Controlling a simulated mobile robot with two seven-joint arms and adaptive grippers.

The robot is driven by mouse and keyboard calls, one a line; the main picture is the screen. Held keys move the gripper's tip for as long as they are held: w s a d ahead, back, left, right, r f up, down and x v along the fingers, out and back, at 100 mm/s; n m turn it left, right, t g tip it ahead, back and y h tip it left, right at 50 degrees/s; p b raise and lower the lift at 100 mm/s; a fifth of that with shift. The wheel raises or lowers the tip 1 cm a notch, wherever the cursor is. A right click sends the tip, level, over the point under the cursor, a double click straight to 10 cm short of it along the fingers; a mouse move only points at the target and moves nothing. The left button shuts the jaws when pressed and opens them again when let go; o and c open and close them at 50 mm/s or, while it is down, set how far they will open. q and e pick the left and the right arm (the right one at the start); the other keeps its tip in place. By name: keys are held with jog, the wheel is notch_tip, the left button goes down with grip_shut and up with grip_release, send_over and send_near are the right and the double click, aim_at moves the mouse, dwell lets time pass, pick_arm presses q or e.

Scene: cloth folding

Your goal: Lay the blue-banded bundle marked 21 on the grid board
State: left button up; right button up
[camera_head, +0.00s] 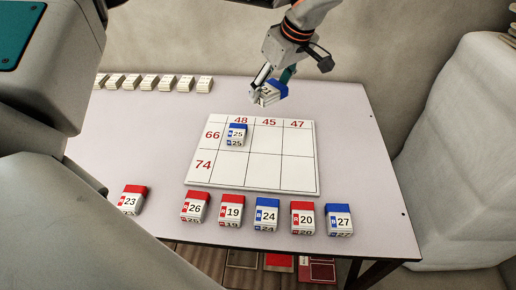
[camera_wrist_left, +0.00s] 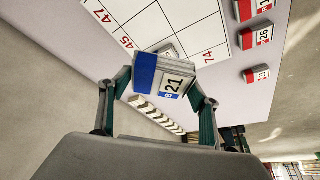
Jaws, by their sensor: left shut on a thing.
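The blue-banded bundle marked 21 (camera_head: 270,95) is held tilted in my left gripper (camera_head: 266,88), above the table just beyond the board's far edge. In the left wrist view, the bundle (camera_wrist_left: 172,82) sits between both fingers, its blue band and number showing. The white grid board (camera_head: 300,175) has columns headed 48, 45 and 47 and rows headed 66 and 74. A blue-banded bundle marked 25 (camera_head: 237,134) lies in the cell of row 66 and column 48. The other cells are empty. My right gripper is not in view.
Along the near edge lie bundles 23 (camera_head: 130,199), 26 (camera_head: 195,206), 19 (camera_head: 232,206), 24 (camera_head: 266,213), 20 (camera_head: 303,216) and 27 (camera_head: 339,218). Several pale blocks (camera_head: 150,82) line the far left edge. The table (camera_head: 365,180) is clear right of the board.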

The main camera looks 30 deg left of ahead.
pick_arm(q)
jog(key=w+a+f+n+g, duration=0.2)
jog(key=w+a+n+g, duration=0.1)
jog(key=w+n, duration=0.25)
jog(key=n+b, duration=0.3)
send_over(264, 139)
jog(key=d, duration=0.1)
jog(key=f, duration=1.5)
jog(key=shift+w+d, duration=0.2)
jog(key=shift+w, duration=0.05)
jog(key=shift+f, duration=0.7)
notch_tip(264, 139, down, 4)
jog(key=shift+f+b, duration=0.1)
jog(key=shift+b, duration=0.3)
jog(key=shift+r, duration=0.2)
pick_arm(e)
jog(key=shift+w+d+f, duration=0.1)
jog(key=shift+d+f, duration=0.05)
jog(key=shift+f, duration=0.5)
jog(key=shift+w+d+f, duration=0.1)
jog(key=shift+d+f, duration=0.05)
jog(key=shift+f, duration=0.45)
